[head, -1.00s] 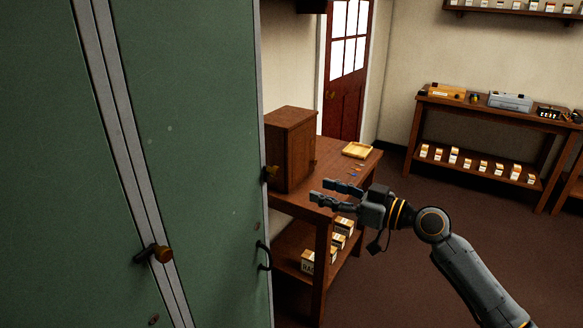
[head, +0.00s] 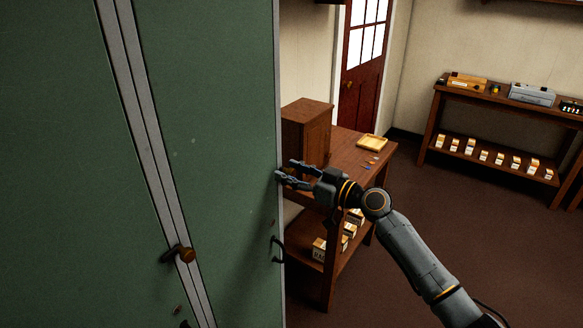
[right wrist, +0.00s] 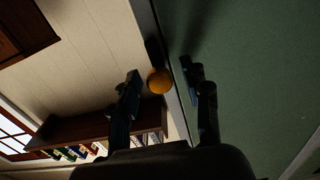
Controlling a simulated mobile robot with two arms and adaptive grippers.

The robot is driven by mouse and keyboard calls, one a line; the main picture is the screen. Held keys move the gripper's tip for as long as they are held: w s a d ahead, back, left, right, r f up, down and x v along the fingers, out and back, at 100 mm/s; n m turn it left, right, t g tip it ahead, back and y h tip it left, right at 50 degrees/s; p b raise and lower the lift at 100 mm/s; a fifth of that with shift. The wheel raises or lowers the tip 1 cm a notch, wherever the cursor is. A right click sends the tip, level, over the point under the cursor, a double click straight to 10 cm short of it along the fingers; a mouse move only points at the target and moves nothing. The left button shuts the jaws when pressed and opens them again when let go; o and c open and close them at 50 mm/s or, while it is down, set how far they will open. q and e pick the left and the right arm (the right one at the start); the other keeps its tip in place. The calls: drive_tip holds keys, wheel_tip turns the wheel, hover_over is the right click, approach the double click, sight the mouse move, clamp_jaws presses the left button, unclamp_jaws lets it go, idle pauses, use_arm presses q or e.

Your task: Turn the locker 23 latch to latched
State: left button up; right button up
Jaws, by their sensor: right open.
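A green locker (head: 215,110) fills the left of the head view. A latch with a round brass-coloured knob (head: 186,254) and a dark lever sits at the seam of its doors. My right gripper (head: 285,170) is open at the locker's right edge. In the right wrist view, an orange knob (right wrist: 159,80) at the edge of a green panel (right wrist: 250,80) shows between the open fingers. I cannot tell whether they touch it. That knob is hidden behind the fingers in the head view. No locker number is readable. My left gripper is not in view.
A dark curved handle (head: 276,250) is on the right locker door, below my right gripper. Open floor (head: 470,230) lies to the right.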

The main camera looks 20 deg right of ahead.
drive_tip(key=shift+a, duration=0.1)
clamp_jaws()
